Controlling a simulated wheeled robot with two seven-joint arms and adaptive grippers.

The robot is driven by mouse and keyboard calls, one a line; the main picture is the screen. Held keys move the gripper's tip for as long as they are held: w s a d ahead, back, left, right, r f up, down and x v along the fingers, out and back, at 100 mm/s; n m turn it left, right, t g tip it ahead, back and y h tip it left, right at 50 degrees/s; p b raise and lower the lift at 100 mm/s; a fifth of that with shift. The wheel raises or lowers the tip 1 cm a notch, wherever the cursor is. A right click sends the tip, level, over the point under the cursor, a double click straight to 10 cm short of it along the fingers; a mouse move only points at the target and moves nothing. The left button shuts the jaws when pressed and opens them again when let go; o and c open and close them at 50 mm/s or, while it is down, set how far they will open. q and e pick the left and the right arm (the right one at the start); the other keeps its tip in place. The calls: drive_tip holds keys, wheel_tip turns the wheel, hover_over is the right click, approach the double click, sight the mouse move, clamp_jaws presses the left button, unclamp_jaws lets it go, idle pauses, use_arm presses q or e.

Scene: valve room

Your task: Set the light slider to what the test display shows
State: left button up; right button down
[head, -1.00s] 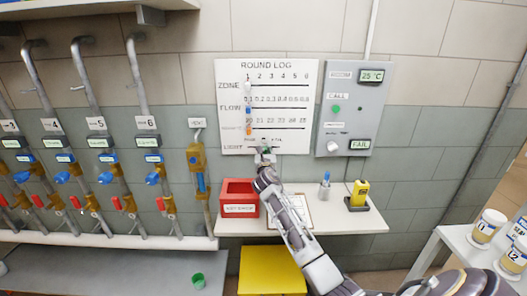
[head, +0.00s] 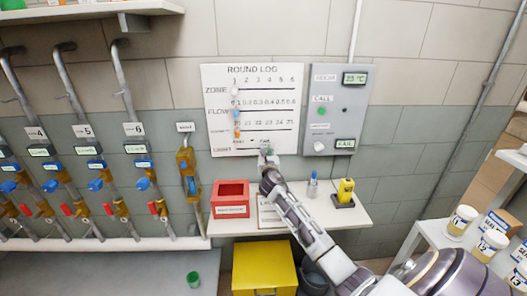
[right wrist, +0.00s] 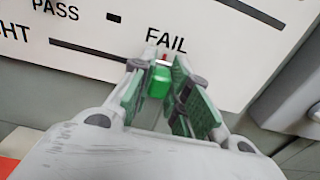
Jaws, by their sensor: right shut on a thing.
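The white ROUND LOG board (head: 215,120) hangs on the wall with rows for zone, flow and light. The test display (head: 345,144) on the grey panel reads FAIL. My right gripper (head: 267,157) is at the LIGHT row. In the right wrist view, its fingers (right wrist: 168,88) are shut on the green light slider (right wrist: 158,82), which stands on the black track (right wrist: 88,49) just below the FAIL label (right wrist: 166,43). The PASS label (right wrist: 55,9) is to its left. My fingers partly hide the slider. My left gripper is not in view.
Below the board, a shelf (head: 350,215) holds a red box (head: 232,190), a clipboard, a pen cup (head: 313,187) and a yellow device (head: 345,190). Pipes with valves line the left wall. A white cart with tubs (head: 461,221) stands at right.

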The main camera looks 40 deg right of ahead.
drive_tip(key=shift+d+r, duration=0.2)
drive_tip(key=shift+d, duration=0.05)
drive_tip(key=c, duration=1.4)
unclamp_jaws()
drive_tip(key=shift+s+d, duration=0.1)
drive_tip(key=shift+o, duration=0.2)
drive_tip(key=shift+f, duration=0.1)
drive_tip(key=v, duration=1.1)
drive_tip(key=shift+s+a, duration=0.3)
drive_tip(key=shift+a, duration=0.05)
drive_tip(key=shift+f, duration=0.2)
